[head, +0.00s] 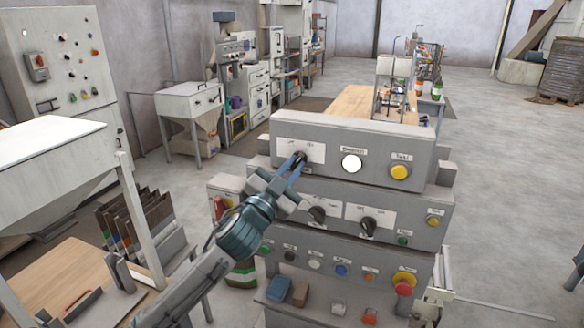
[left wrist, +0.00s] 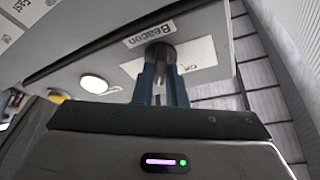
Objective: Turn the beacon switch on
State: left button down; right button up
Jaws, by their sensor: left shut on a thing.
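The beacon switch (left wrist: 160,50) is a dark rotary knob under a "Beacon" label (left wrist: 151,34) in the left wrist view. In the head view the knob (head: 300,155) sits on a white plate at the left of the top grey panel (head: 330,128), mostly hidden by my gripper. My left gripper (head: 294,164) is shut on it, with its two blue fingers on either side in the left wrist view (left wrist: 162,80). I cannot tell which way the knob points.
A lit white round lamp (head: 351,163) and a yellow button (head: 400,172) are to the right on the same panel. Several coloured buttons and a red mushroom button (head: 404,285) are lower down.

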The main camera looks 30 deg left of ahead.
pick_arm(q)
jog(key=shift+f, duration=0.1)
jog(key=c, duration=1.5)
grip_release()
jog(key=shift+o, duration=0.2)
jog(key=shift+s+f+b, duration=0.2)
jog(key=shift+s+b, duration=0.1)
jog(key=shift+b, duration=0.05)
jog(key=b+v, duration=0.4)
jog(key=v, duration=0.6)
jog(key=shift+b, duration=0.35)
jog(key=shift+s+r, duration=0.1)
jog(key=shift+r, duration=0.05)
